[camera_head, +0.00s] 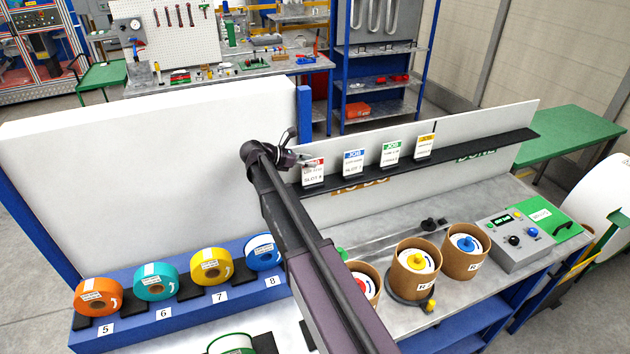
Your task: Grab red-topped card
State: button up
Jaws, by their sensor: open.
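The red-topped card (313,175) stands upright at the left end of a row of cards on a black ledge (465,150), against a white back panel. It has a red header and dark print below. My gripper (302,157) is open at the card's upper left edge, overlapping its top in the picture. I cannot tell whether the fingers touch the card or straddle it. My arm crosses the middle of the view and hides part of the bench.
Cards with blue (354,163), green (391,153) and yellow (425,147) tops stand to the right. Below are brown round containers (416,270) and a grey control box (517,240). Several coloured tape rolls (155,281) line a blue rack at left, before a large white panel (150,170).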

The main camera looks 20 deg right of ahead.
jog(key=shift+x, duration=0.8)
grip_shut()
